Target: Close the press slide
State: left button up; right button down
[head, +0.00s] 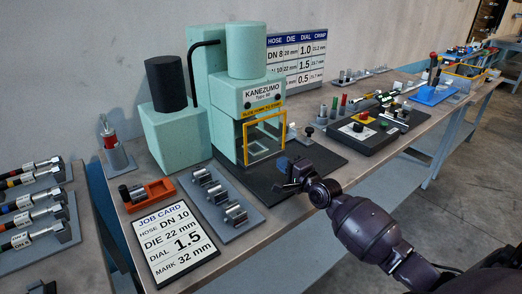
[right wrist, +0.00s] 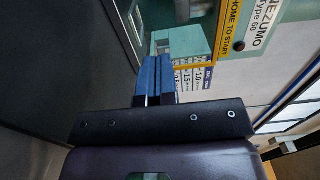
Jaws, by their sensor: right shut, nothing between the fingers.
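The mint-green press (head: 228,110) stands on a dark base plate and bears the name KANEZUMO. A yellow frame (head: 264,117) is at its front, under a yellow strip with lettering; I take it to be the slide's. The frame stands forward of the press opening. My right gripper (head: 282,163) is low, just right of the frame, with its blue fingers (right wrist: 157,60) together and empty. In the right wrist view a yellow bar (right wrist: 192,66) shows beyond the fingertips; whether they touch it I cannot tell. My left gripper is out of view.
A job card (head: 176,243) and a grey tray with metal dies (head: 229,219) lie at the front left. An orange holder (head: 147,194) is beside them. A hose rack (head: 36,205) stands at far left.

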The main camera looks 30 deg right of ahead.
aim_at(259, 144)
jog(key=w, duration=0.7)
jog(key=w+a+b, duration=0.1)
jog(key=w, duration=0.2)
jog(key=shift+w, duration=0.2)
jog(key=shift+w, duration=0.1)
jog(key=shift+w+f+b, duration=0.1)
jog(key=shift+w+b, duration=0.2)
jog(key=shift+b, duration=0.1)
jog(key=w+b, duration=0.1)
jog(key=w, duration=0.2)
jog(key=shift+a+f+b, duration=0.1)
jog(key=shift+f+b, duration=0.05)
jog(key=shift+b, duration=0.15)
jog(key=shift+w, duration=0.15)
jog(key=shift+r, duration=0.55)
